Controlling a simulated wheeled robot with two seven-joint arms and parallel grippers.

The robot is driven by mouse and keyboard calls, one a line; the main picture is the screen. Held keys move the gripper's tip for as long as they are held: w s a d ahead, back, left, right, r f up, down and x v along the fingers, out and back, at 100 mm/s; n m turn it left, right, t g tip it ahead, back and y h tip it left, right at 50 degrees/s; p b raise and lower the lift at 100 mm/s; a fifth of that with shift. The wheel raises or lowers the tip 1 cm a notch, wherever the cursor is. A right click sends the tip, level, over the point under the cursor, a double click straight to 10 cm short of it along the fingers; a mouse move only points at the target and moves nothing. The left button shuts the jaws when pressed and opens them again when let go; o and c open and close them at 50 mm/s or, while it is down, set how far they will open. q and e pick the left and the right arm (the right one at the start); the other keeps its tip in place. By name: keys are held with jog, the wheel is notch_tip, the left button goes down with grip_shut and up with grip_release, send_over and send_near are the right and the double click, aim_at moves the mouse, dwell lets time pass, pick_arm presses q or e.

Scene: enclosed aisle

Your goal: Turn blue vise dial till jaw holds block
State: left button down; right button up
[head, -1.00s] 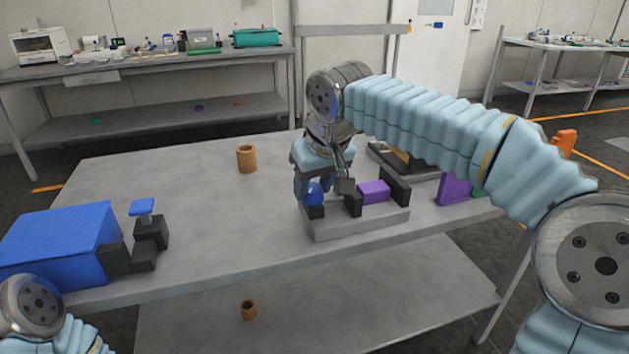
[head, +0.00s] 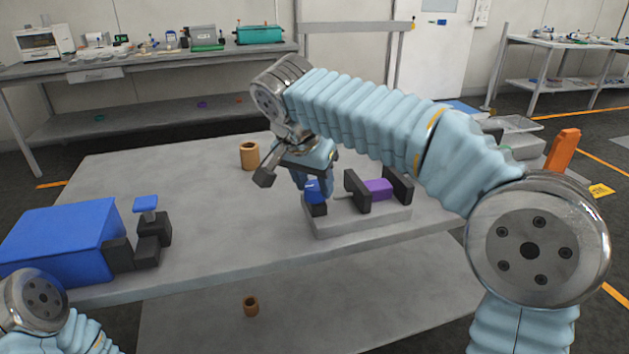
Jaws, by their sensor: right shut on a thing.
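The vise has a grey base (head: 365,226), a near dark jaw (head: 357,191) and a far dark jaw (head: 400,187). A purple block (head: 379,189) lies between the jaws. I cannot tell whether both jaws touch it. The blue dial (head: 311,193) is at the vise's left end, above a small dark foot. My right gripper (head: 312,182) points down from behind and is shut on the blue dial; its fingers partly hide the dial.
An orange-brown cup (head: 249,156) stands behind my right wrist. The table between is clear.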

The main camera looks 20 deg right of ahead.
jog(key=m, duration=0.2)
jog(key=m+g+h, duration=0.1)
jog(key=m, duration=0.1)
jog(key=shift+w+a+m+g, duration=0.1)
jog(key=shift+a+m+g, duration=0.05)
jog(key=shift+m+g, duration=0.15)
jog(key=shift+w+m+g, duration=0.1)
jog(key=shift+m+g, duration=0.8)
jog(key=shift+m, duration=1.6)
jog(key=shift+f, duration=0.1)
jog(key=o, duration=1)
jog(key=shift+o, duration=0.2)
